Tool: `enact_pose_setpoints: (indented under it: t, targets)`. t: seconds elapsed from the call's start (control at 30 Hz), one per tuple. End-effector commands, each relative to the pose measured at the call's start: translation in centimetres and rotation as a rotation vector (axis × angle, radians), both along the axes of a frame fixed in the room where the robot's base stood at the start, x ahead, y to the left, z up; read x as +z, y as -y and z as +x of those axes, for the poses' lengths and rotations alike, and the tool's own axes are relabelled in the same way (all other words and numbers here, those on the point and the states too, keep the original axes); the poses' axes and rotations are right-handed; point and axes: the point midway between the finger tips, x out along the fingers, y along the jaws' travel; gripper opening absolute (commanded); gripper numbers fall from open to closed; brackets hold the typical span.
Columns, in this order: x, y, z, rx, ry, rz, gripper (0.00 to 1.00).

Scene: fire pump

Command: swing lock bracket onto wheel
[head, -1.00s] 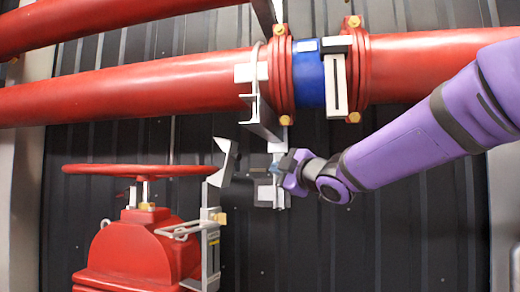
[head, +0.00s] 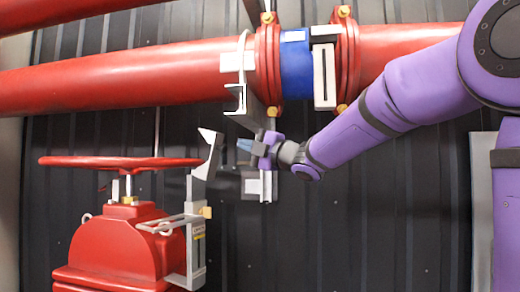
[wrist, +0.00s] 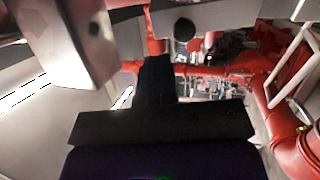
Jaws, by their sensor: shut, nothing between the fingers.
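The red handwheel (head: 120,162) sits level on top of the red valve body at the lower left of the head view. My gripper (head: 245,147) is shut and empty a little right of the bracket's upper end, with a small gap between. In the wrist view my dark fingers (wrist: 155,80) point away, and a blurred grey metal plate is close at upper left.
A big red pipe (head: 130,82) with a blue coupling (head: 296,70) runs above my gripper. A grey support bracket (head: 250,110) hangs close above the fingers. The dark ribbed wall (head: 350,230) at lower right is clear.

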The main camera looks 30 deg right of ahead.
Motion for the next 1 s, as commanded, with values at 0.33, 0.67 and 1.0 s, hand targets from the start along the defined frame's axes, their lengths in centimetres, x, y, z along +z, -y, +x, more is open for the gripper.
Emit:
enact_pose_setpoints:
  t: [0.33, 0.67, 1.0]
  targets:
    - [1.4, -3.2, 4.3, 0.001, 0.000, 0.002, 0.00]
    - [1.8, -3.8, 5.3, -0.001, -0.001, 0.001, 0.00]
    - [2.7, -4.3, 5.9, 0.001, 0.002, 0.001, 0.00]
